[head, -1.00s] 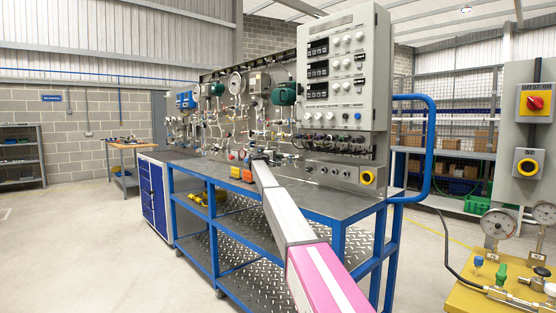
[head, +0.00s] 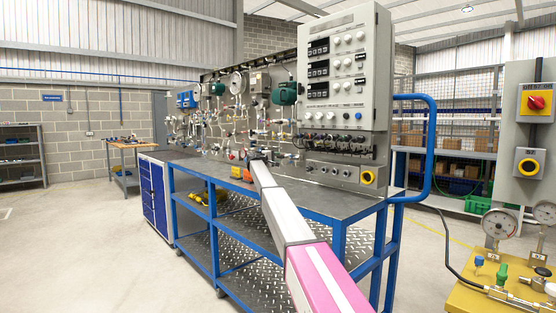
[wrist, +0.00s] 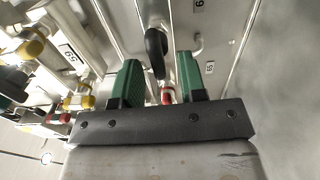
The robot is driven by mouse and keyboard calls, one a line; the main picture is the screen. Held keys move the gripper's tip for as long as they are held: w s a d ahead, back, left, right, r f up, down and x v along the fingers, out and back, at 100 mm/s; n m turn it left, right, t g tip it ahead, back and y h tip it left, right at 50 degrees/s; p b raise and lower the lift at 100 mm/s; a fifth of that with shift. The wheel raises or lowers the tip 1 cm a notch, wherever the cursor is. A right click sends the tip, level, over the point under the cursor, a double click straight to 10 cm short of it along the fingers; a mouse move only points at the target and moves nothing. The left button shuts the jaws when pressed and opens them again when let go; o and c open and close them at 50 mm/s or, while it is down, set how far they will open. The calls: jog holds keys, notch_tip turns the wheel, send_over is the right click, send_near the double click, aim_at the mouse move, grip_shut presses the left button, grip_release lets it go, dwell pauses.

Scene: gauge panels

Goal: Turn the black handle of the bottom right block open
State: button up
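In the wrist view, a black handle (wrist: 156,50) stands out from the pale metal panel, roughly in line with the gap between my fingers. My gripper (wrist: 157,72) has two green fingers spread apart, one on each side of the lower end of the handle. I see no finger touching it. A small red and white fitting (wrist: 167,95) shows between the fingers close to the gripper's body. In the head view, my arm reaches over the bench to the panel, and the handle is too small to make out there.
Yellow-capped fittings (wrist: 32,48) and pipes crowd the left of the wrist view. A thin metal tube (wrist: 240,50) runs on the right. In the head view, a grey control box (head: 345,70) stands above the blue-framed bench (head: 310,200). Open floor lies left.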

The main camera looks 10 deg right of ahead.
jog(key=v, duration=0.9)
jog(key=shift+s+a, duration=0.15)
dwell(1.5)
